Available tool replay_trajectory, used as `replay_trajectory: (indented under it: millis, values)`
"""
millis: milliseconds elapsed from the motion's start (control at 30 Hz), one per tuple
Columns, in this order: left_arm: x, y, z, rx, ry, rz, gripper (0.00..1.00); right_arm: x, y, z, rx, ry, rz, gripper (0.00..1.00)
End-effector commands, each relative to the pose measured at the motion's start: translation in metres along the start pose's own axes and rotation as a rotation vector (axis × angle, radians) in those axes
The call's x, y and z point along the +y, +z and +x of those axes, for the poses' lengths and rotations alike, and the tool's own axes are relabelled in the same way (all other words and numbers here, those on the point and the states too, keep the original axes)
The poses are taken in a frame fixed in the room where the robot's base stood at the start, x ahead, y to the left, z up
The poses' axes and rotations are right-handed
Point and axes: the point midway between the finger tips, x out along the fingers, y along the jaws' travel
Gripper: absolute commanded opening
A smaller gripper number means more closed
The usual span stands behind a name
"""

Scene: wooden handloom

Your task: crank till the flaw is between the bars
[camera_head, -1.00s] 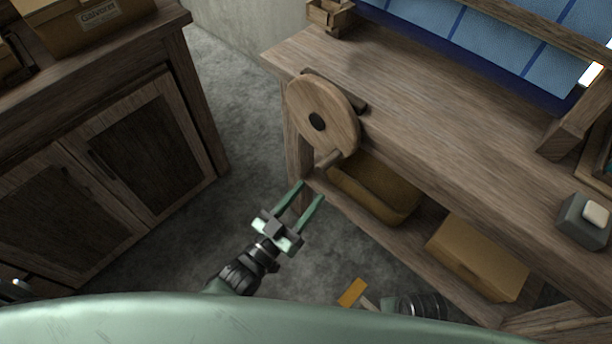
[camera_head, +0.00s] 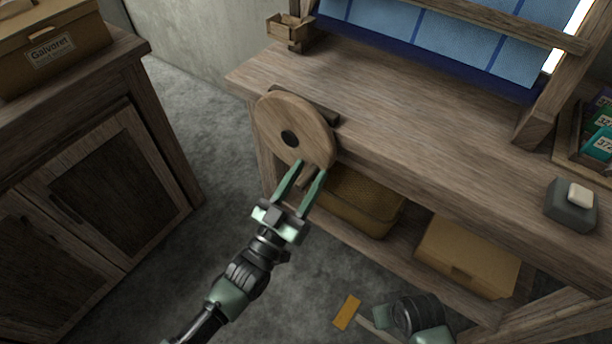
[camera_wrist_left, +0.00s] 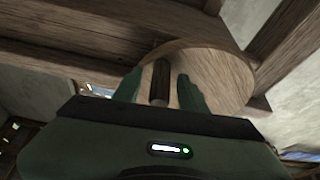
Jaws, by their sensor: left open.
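The crank is a round wooden wheel (camera_head: 283,122) with a dark hub on the loom table's left end. Its wooden handle peg (camera_head: 307,178) sticks out low on the wheel. My left gripper (camera_head: 311,169) is open, with one finger on each side of the peg. The left wrist view shows the peg (camera_wrist_left: 160,83) between the two fingers (camera_wrist_left: 159,88), with gaps at both sides. Blue cloth (camera_head: 455,41) with darker lines lies on the loom behind a wooden bar (camera_head: 500,22). I see no clear flaw in the visible cloth.
A grey block with a pale top (camera_head: 571,204) and a tray of coloured packets (camera_head: 600,130) are on the table's right. A basket (camera_head: 360,205) and a box (camera_head: 468,255) sit on the lower shelf. A cabinet (camera_head: 95,185) stands left, with floor between.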

Motion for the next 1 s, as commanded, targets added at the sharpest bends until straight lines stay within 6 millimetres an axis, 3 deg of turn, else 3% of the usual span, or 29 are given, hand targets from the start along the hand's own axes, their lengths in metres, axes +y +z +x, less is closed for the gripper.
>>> replay_trajectory:
  millis: [133,267,300,1000]
  values:
    - [0.0000,0.0001,-0.0001,0.000,0.000,0.000,0.39,-0.0002,-0.0002,-0.0001,0.001,0.000,0.000,0.00]
    - [-0.0001,0.0000,-0.0002,0.000,0.000,0.000,0.03,-0.0003,-0.0003,-0.0001,0.001,0.000,0.000,0.00]
    - [-0.0001,0.0000,-0.0003,0.000,0.000,0.000,0.00,-0.0003,-0.0003,-0.0001,0.001,0.000,0.000,0.00]
    - [-0.0001,0.0001,-0.0006,0.000,0.000,0.000,0.00,-0.0003,0.0001,0.0001,0.000,-0.001,0.000,0.00]
